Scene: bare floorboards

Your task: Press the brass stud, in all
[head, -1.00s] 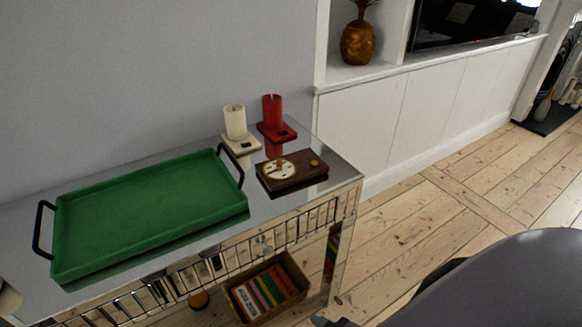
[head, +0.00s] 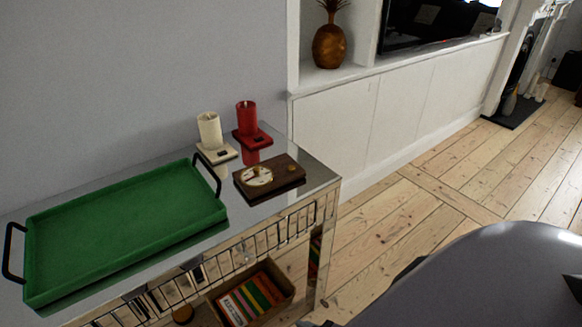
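The small brass stud (head: 291,168) sits on the right part of a dark wooden block (head: 270,181). A round cream and brass dial (head: 257,176) is on the left part of the same block. The block lies on the mirrored top of a side table (head: 318,172), near its right end. Neither of my grippers shows in the head view, so whether they are open or shut is hidden.
A green tray (head: 120,226) with black handles fills the table's left part. A cream candle (head: 209,131) and a red candle (head: 247,118) stand on small bases behind the block. A box of books (head: 283,278) sits below. Open floorboards (head: 400,225) lie to the right.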

